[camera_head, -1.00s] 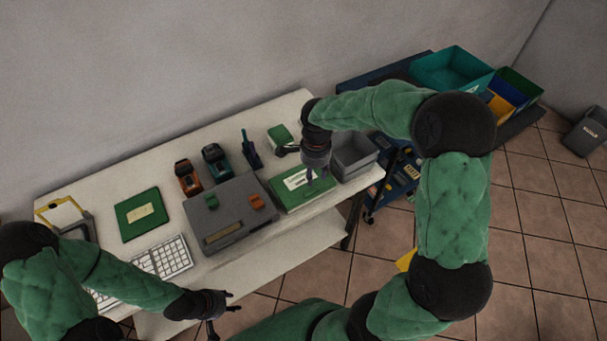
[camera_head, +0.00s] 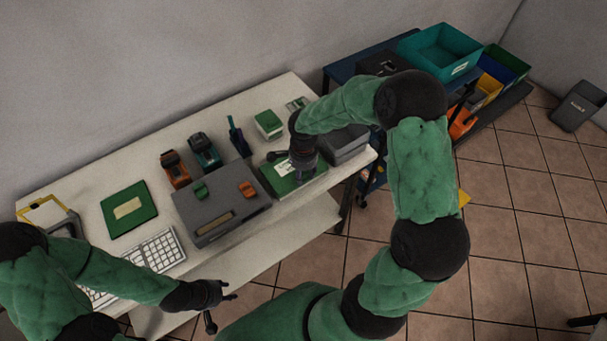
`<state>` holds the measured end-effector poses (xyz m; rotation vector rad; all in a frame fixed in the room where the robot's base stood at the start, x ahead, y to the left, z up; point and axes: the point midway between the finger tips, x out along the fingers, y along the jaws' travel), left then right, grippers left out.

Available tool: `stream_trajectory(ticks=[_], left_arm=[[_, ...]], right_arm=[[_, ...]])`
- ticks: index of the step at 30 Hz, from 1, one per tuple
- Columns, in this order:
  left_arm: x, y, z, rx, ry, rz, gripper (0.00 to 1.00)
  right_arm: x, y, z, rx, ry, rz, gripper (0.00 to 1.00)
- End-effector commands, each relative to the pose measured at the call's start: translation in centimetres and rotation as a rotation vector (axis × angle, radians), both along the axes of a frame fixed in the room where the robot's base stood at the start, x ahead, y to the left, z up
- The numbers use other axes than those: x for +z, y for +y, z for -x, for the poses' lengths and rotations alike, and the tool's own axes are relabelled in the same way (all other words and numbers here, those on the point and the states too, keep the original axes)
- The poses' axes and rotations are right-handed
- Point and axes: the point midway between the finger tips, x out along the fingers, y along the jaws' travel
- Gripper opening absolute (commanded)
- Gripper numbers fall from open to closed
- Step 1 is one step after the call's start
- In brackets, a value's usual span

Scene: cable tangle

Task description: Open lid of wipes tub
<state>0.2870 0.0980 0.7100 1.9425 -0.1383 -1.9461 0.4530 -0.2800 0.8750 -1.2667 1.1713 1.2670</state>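A small white tub with a green lid (camera_head: 268,124) stands at the back right of the table and looks like the wipes tub. Its lid looks shut. A flat green box with a white label (camera_head: 283,168) lies in front of it, partly covered by my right gripper. My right gripper (camera_head: 287,167) points down over this box, fingers spread, in front of the tub. Whether it touches the box cannot be told. My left gripper (camera_head: 220,308) is open and empty off the table's front edge.
A grey case (camera_head: 221,205) with green and orange pieces lies mid-table. Orange (camera_head: 174,169) and teal (camera_head: 204,151) tools and a dark blue item (camera_head: 238,138) stand behind it. A grey bin (camera_head: 346,145) is right of my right gripper.

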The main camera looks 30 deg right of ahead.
Motion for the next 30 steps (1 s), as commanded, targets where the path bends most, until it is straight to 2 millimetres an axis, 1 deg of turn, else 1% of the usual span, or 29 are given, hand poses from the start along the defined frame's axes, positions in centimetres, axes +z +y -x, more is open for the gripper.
stream_trajectory(ticks=[8,9,11,12,13,23,30], left_arm=[[0.0,0.0,0.0,0.000,0.000,0.000,0.40],[0.0,0.0,0.0,0.000,0.000,0.000,0.40],[0.0,0.0,0.0,0.000,0.000,0.000,0.40],[0.0,0.0,0.0,0.000,0.000,0.000,0.40],[0.0,0.0,0.0,0.000,0.000,0.000,0.40],[0.2,0.0,0.0,0.000,0.000,0.000,0.40],[1.6,0.0,0.0,0.000,0.000,0.000,0.40]], right_arm=[[-0.1,0.0,0.0,0.000,0.000,0.000,0.40],[-0.1,0.0,0.0,0.000,0.000,0.000,0.34],[-0.1,0.0,0.0,0.000,0.000,0.000,0.17],[-0.1,0.0,0.0,0.000,0.000,0.000,0.06],[-0.1,0.0,0.0,0.000,0.000,0.000,0.00],[0.0,0.0,-0.1,0.000,0.009,0.001,0.00],[1.2,0.1,-0.6,0.000,0.088,0.007,0.00]])
